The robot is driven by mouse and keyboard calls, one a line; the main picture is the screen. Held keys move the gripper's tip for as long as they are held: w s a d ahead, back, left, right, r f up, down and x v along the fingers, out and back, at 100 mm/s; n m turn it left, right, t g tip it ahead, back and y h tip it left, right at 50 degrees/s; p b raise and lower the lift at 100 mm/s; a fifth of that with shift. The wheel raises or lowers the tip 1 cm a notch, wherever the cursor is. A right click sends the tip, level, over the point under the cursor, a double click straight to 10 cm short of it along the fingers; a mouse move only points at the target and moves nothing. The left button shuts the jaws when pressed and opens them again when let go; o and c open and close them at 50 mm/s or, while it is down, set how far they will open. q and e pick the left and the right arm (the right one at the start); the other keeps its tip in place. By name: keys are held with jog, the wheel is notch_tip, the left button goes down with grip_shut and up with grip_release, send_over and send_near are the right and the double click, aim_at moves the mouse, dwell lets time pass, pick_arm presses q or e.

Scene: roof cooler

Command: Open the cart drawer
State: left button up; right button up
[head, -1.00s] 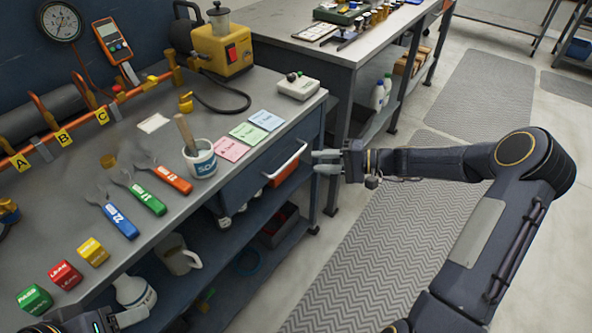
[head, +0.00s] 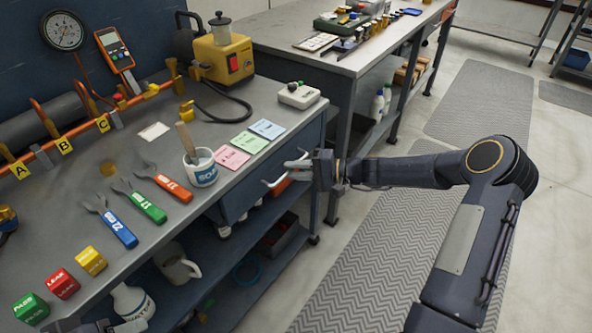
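The cart drawer (head: 243,192) is a dark blue-grey front under the right part of the worktop and looks shut. Its pale bar handle (head: 270,184) sticks out from the front. My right gripper (head: 297,169) is at the right end of this handle. Its two pale fingers look apart, and they hide that end of the bar. I cannot tell whether they touch it. My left gripper (head: 131,326) shows only in part at the bottom left edge, in front of the cart, and its opening is not clear.
The worktop (head: 227,188) holds coloured cubes, wrenches, a white mug (head: 201,172), cards and a yellow pump (head: 222,58). Lower shelves hold a jug (head: 176,268) and bins. A second bench (head: 345,62) stands behind. Floor with a grey mat (head: 365,260) lies at right.

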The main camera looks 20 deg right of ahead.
grip_shut()
jog(key=s+d, duration=1.7)
jog(key=s, duration=0.5)
jog(key=shift+d, duration=0.1)
jog(key=shift+o, duration=1.4)
grip_release()
jog(key=shift+d, duration=0.1)
